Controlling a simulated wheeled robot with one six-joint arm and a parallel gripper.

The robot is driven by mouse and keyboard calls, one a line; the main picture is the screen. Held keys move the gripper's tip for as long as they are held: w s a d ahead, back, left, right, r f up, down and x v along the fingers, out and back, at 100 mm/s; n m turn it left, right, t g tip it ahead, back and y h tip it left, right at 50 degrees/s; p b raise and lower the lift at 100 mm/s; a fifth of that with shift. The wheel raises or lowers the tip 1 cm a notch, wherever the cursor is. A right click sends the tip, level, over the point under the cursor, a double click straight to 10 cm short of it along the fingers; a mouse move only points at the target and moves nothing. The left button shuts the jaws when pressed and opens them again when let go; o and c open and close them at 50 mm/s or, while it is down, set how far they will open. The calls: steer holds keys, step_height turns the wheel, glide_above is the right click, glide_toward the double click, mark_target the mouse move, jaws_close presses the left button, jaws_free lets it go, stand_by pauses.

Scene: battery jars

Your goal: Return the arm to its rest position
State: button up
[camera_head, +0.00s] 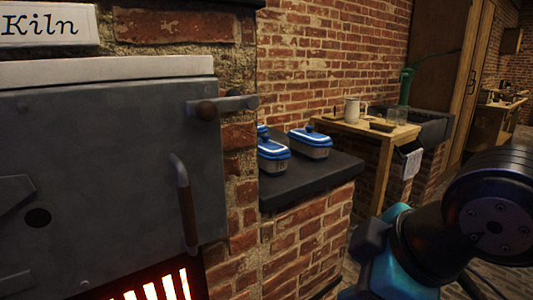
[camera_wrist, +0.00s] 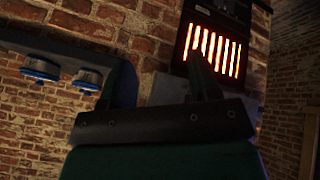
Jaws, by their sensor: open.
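My arm (camera_head: 450,235) shows at the lower right of the head view, folded close to the camera. Its gripper is not clearly seen there. In the wrist view my gripper (camera_wrist: 158,62) has its two dark fingers spread apart, with nothing between them. Brick wall lies beyond the fingers. The kiln's glowing grate (camera_wrist: 213,50) is behind the right finger, at a distance I cannot judge.
The grey kiln door (camera_head: 100,170) fills the left of the head view, with a handle sticking out. Blue-lidded containers (camera_head: 310,143) stand on a dark ledge (camera_head: 325,178).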

steer(key=s+d+f+m+g, duration=0.1)
steer(key=s+d+m+g, duration=0.2)
steer(key=s+m+g, duration=0.25)
step_height(320, 180, up, 16)
steer(key=p, duration=1.5)
steer(key=shift+d+m+y+p, duration=0.15)
steer(key=shift+m+y+p, duration=0.2)
steer(key=shift+y+p, duration=0.05)
steer(key=shift+f, duration=0.1)
